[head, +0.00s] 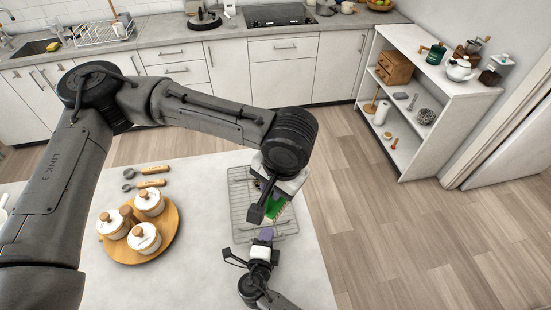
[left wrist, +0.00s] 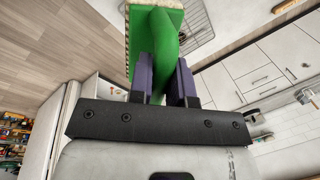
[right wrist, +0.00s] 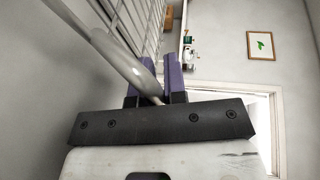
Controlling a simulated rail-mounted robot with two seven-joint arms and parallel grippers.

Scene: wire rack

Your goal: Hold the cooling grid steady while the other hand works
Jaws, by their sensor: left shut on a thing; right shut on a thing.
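The cooling grid (head: 238,208), a silver wire rack, lies over the right part of the pale counter in the head view. It also shows at the top of the left wrist view (left wrist: 200,18). My left gripper (head: 267,190) is above it, shut on the handle of a green brush (head: 275,208). The brush's pale bristle edge shows in the left wrist view (left wrist: 127,45). Whether the bristles touch the wires is unclear. My right gripper (head: 266,236) is at the grid's near edge. In the right wrist view its purple fingers (right wrist: 158,78) are shut on the grid's grey rim (right wrist: 115,55).
A round wooden tray (head: 122,247) with white lidded pots (head: 143,237) stands left of the grid. Two wooden-handled utensils (head: 152,183) lie behind it. The counter's right edge is close beside the grid. A white shelf (head: 435,95) stands beyond, across open floor.

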